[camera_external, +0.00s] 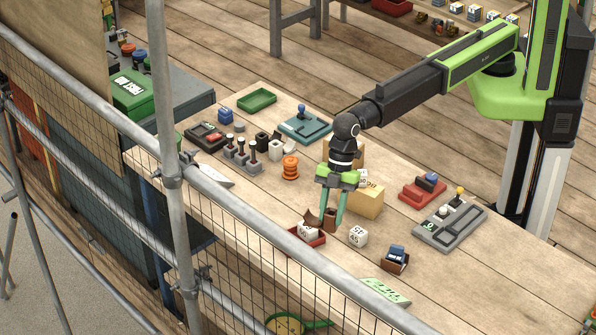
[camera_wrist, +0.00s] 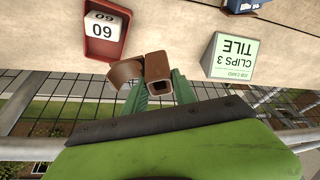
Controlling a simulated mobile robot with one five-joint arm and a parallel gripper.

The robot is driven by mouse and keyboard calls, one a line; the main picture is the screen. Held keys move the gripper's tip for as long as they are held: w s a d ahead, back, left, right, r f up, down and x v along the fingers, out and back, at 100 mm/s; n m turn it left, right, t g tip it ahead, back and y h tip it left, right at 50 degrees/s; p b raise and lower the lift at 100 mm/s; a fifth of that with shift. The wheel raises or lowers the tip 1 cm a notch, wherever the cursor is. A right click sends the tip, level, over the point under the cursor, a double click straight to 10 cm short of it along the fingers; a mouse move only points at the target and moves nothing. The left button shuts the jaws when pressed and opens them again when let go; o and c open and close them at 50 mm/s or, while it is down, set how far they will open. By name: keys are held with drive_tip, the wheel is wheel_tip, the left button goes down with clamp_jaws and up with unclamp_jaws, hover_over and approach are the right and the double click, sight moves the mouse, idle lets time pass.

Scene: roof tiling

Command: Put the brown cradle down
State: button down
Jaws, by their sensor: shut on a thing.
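My gripper (camera_external: 334,224) points down over the front part of the wooden bench, its teal fingers shut on the brown cradle (camera_external: 330,217). In the wrist view the cradle (camera_wrist: 158,66) sits between the fingertips (camera_wrist: 159,90), a squarish brown block with a dark opening facing the camera. A curved brown piece (camera_wrist: 124,73) is close to its left; I cannot tell whether the two are joined. The cradle is close behind the red tray (camera_external: 318,242) with a white block in it. Whether the cradle touches the bench is unclear.
A white cube (camera_external: 358,237) is just right of my gripper. A brown holder with a blue block (camera_external: 396,256) and a green card (camera_external: 386,291) lie farther right. A tan box (camera_external: 366,203) stands behind. Scaffold rails (camera_external: 260,222) run along the front. Bare bench lies at right.

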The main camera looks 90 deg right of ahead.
drive_tip(key=s+a+f+b, duration=0.1)
drive_tip(key=a+f+b, duration=0.1)
drive_tip(key=a, duration=0.1)
drive_tip(key=s+a+f+b, duration=0.1)
drive_tip(key=a+f+b, duration=0.1)
drive_tip(key=a, duration=0.2)
drive_tip(key=s+a+f+b, duration=0.1)
drive_tip(key=a+f+b, duration=0.1)
drive_tip(key=a+f, duration=0.1)
drive_tip(key=shift+s+a+b, duration=0.25)
drive_tip(key=shift+s+b, duration=0.05)
drive_tip(key=shift+s, duration=0.05)
drive_tip(key=shift+s+a, duration=0.1)
drive_tip(key=shift+a, duration=0.15)
wheel_tip(320, 180, down, 4)
drive_tip(key=b, duration=0.4)
drive_tip(key=shift+f, duration=0.2)
drive_tip(key=shift+d+r, duration=0.1)
drive_tip(key=shift+r, duration=0.15)
drive_tip(key=shift+f, duration=0.2)
drive_tip(key=c, duration=1.3)
unclamp_jaws()
drive_tip(key=shift+r, duration=0.1)
